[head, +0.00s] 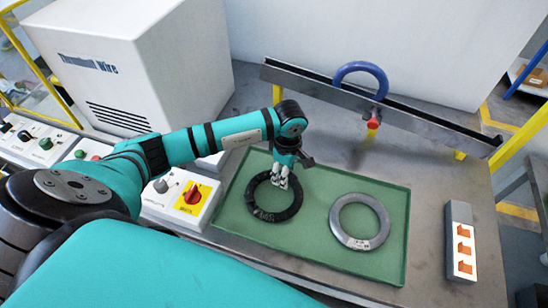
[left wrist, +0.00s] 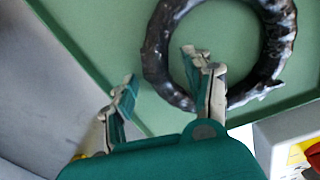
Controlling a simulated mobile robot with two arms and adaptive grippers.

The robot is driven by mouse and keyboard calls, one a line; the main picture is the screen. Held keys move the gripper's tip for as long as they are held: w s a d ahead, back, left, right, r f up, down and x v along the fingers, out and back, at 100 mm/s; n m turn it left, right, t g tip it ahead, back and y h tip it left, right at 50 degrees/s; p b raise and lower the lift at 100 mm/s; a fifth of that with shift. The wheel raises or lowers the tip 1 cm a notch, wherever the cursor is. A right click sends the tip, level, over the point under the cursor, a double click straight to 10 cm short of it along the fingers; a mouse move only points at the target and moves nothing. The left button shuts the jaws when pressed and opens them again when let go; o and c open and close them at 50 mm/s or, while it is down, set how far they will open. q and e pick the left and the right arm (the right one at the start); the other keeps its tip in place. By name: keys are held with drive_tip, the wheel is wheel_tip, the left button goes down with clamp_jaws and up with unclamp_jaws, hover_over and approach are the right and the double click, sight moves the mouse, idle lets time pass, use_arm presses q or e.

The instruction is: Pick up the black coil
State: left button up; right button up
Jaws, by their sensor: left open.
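The black coil (head: 264,213) lies flat at the left side of the green tray (head: 310,248). It also shows at the top of the left wrist view (left wrist: 158,50), with its near edge partly hidden by a finger. My left gripper (head: 279,182) is over the coil's upper right rim in the head view. In the left wrist view the left gripper (left wrist: 158,72) is open, with one finger over the ring and the other outside it. Whether the fingers touch the coil cannot be told. My right gripper is not in view.
A grey coil (head: 338,228) lies in the tray's right part. A blue ring (head: 377,72) sits at a dark metal rail (head: 420,118) behind the tray. A control box with a red switch (head: 192,198) stands left, and an orange-switch strip (head: 460,240) right.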

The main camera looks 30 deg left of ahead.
use_arm(q)
drive_tip(key=shift+f, duration=0.65)
clamp_jaws()
drive_tip(key=shift+r, duration=0.1)
